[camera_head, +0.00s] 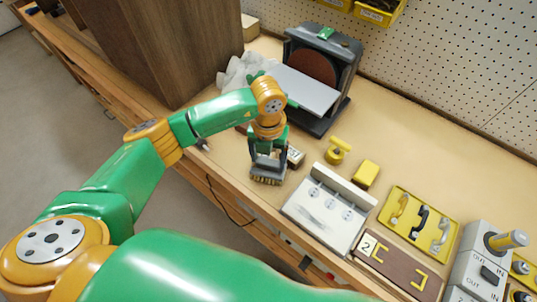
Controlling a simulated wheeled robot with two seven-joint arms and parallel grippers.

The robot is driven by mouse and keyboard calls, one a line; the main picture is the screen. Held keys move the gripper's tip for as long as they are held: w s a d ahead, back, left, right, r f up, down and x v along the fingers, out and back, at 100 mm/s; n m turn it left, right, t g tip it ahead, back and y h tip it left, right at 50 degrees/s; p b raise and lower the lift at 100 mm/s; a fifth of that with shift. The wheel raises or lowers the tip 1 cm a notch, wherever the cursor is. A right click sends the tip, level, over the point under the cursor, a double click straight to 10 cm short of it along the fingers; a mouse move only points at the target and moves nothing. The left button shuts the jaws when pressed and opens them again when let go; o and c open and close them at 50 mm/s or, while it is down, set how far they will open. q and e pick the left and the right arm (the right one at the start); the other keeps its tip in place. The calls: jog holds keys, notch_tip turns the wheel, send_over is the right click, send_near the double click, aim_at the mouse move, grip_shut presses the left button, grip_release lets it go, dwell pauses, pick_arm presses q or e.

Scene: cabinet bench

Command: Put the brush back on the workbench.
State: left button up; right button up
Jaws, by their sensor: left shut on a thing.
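The brush (267,178) shows in the head view as a dark block with tan bristles along its lower edge. My left gripper (267,162) points down and is shut on the brush. The brush is at the front part of the workbench (232,165), near its front edge. I cannot tell whether its bristles touch the bench top. My right gripper is not in view; a large green arm part of mine fills the bottom of the picture.
A grey sander (320,75) stands behind the gripper. A brown cabinet (160,45) is at the left. A white panel with knobs (328,208), a yellow block (366,173) and a yellow tray with handles (418,222) are to the right. A dark cable hangs at the front edge.

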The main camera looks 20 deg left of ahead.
aim_at(268, 161)
pick_arm(q)
jog(key=shift+f, duration=0.4)
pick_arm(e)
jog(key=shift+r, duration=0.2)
pick_arm(q)
jog(key=shift+f, duration=0.1)
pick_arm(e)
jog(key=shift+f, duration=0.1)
pick_arm(q)
jog(key=o, duration=1)
jog(key=shift+o, duration=0.2)
jog(key=shift+r, duration=0.3)
notch_tip(268, 161, up, 12)
jog(key=b, duration=0.2)
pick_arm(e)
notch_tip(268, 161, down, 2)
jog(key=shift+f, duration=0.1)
pick_arm(q)
jog(key=shift+f, duration=0.15)
